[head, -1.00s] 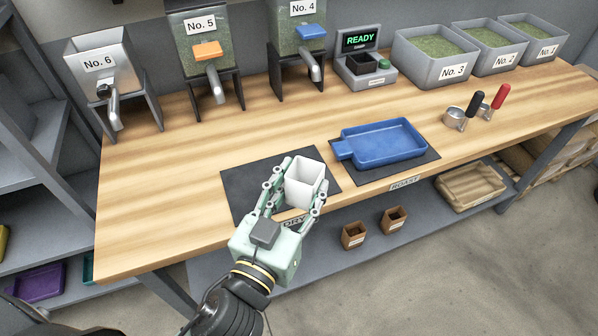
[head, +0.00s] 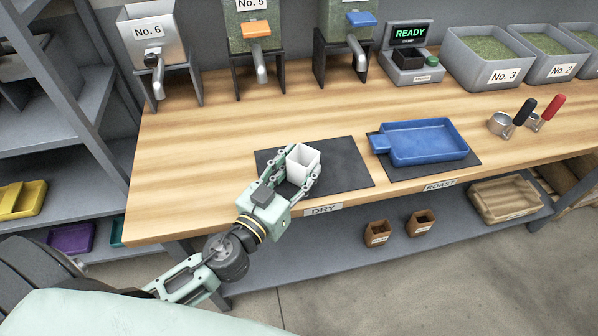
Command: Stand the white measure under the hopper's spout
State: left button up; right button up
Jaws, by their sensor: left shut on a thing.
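The white measure (head: 304,164), a small square open-topped cup, is upright and looks empty. My left gripper (head: 297,172) is shut on it, with a finger on each side. It is over the dark DRY mat (head: 345,167); I cannot tell how high above it. Three hoppers stand along the back of the bench: No. 6 (head: 151,40), No. 5 (head: 253,34) and No. 4 (head: 345,19). Each has a metal spout pointing down, with bare wood in front; the measure is well in front of all of them. My right gripper is not in view.
A blue tray (head: 428,143) lies on the ROAST mat (head: 466,165) to the right. The bench's left part is clear.

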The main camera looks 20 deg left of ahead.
pick_arm(q)
jog(key=shift+f, duration=0.3)
jog(key=shift+f, duration=0.15)
jog(key=o, duration=1.1)
jog(key=shift+o, duration=0.2)
